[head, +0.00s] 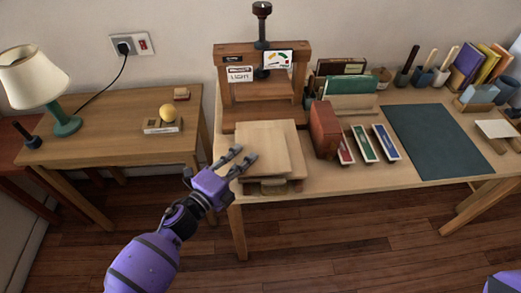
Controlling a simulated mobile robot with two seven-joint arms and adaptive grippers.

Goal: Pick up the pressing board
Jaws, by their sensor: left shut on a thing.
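The pressing board (264,145), a pale square wooden board, lies on a stack of boards or books at the front left of the long table. My left gripper (238,159) is at the left edge of the board, with its grey fingers at that edge. It is shut on the board. The exact contact under the edge is hard to make out. My right gripper is not in view; only a purple bit of my own body shows at the bottom right corner.
A wooden book press (262,115) stands behind the board. A reddish-brown block (324,130) and several small coloured boxes stand to its right, then a dark green mat (437,139). A side table (105,142) with a lamp (37,80) is at the left.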

